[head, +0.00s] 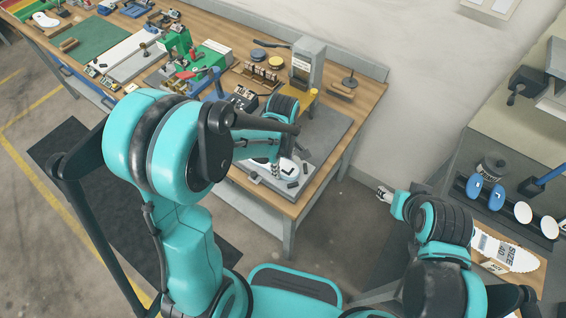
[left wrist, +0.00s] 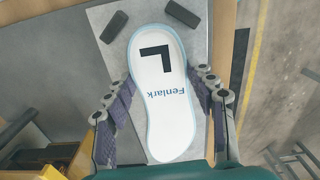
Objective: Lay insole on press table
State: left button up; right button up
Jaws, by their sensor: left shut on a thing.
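The insole (left wrist: 158,75) is white with a pale blue rim, a black L and the word Fenlark. In the left wrist view it lies lengthwise between the two fingers of my left gripper (left wrist: 163,118), which is shut on it near its lower half. In the head view the insole (head: 289,168) shows partly behind my left arm, over the front corner of the press table (head: 337,135). Whether it touches the grey surface is hard to tell. My right gripper (head: 385,194) is apart, over the floor to the right; its fingers are too small to read.
Dark blocks (left wrist: 114,27) and (left wrist: 184,14) lie beyond the insole's far end. A grey press post (head: 306,66) and a row of small parts (head: 258,76) stand farther back. At right, a bench holds blue (head: 474,185) and white (head: 523,212) oval pads and a shoe (head: 505,250).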

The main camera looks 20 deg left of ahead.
pick_arm(q)
jog(key=o, duration=1.1)
jog(key=shift+f, duration=0.1)
jog(key=shift+r, duration=0.5)
notch_tip(320, 180, up, 11)
jog(key=p, duration=0.4)
jog(key=s+a+r+m+t, duration=0.1)
jog(key=s+r+m+t, duration=0.1)
jog(key=m, duration=0.3)
jog(key=s+a+r+m+t, duration=0.2)
jog(key=s+m, duration=0.2)
jog(key=s+a+r+m+t, duration=0.1)
jog(key=s+r+m+t, duration=0.1)
jog(key=s+m+t, duration=0.1)
jog(key=shift+s+a+r+m, duration=0.2)
jog(key=shift+s+m, duration=0.1)
jog(key=shift+m, duration=0.35)
jog(key=shift+s+a+r+m, duration=0.15)
jog(key=shift+s+m, duration=0.15)
jog(key=shift+m, duration=0.35)
jog(key=shift+f, duration=0.15)
